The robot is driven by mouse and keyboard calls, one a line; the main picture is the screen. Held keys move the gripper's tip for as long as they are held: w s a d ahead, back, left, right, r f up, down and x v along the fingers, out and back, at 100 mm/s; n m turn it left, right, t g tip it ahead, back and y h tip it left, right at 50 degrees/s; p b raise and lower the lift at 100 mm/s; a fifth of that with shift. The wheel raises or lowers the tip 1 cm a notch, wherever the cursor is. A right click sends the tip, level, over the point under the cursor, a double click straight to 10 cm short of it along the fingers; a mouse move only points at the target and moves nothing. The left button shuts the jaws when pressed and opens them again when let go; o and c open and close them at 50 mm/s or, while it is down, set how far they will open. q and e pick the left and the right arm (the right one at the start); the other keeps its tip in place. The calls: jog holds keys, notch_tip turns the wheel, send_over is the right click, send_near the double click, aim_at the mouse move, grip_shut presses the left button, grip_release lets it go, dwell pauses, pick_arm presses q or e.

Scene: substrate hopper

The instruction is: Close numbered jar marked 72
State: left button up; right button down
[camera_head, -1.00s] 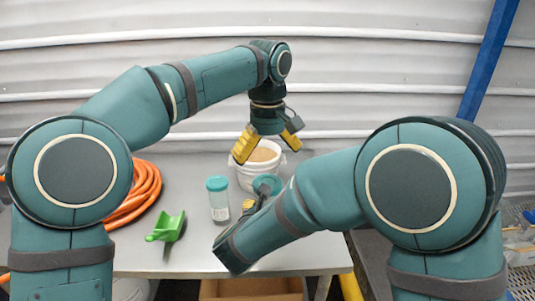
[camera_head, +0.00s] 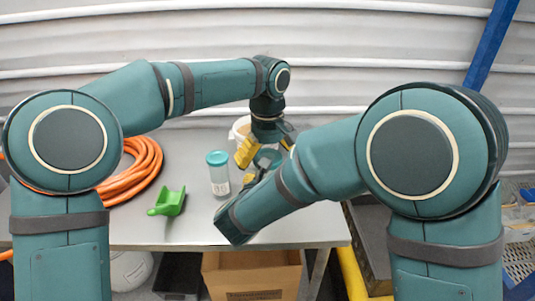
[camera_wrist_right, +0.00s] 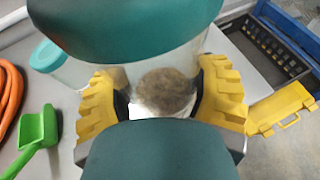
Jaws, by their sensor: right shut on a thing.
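A clear jar (camera_wrist_right: 165,85) with brown contents is between the yellow fingers of my right gripper (camera_wrist_right: 168,100), which is shut on it. A teal lid (camera_wrist_right: 120,25) covers its top in the wrist view; whether it is seated tight cannot be told. The lid also shows in the head view (camera_head: 268,158). My left gripper (camera_head: 266,150) is open, fingers spread, pointing down right at this lid; contact cannot be told. A second clear jar (camera_head: 219,180) with a teal lid stands upright on the table to the left. No number is readable on either jar.
A green scoop (camera_head: 168,201) and a coiled orange hose (camera_head: 138,172) lie on the grey table (camera_head: 190,236) at left. A black crate (camera_wrist_right: 262,48) and yellow case (camera_wrist_right: 280,108) are at right.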

pick_arm(q)
jog(key=c, duration=1.3)
jog(key=m, duration=0.3)
jog(key=shift+m, duration=0.3)
jog(key=m, duration=0.8)
jog(key=shift+m, duration=0.4)
jog(key=m, duration=0.3)
jog(key=shift+m, duration=0.3)
jog(key=o, duration=1.3)
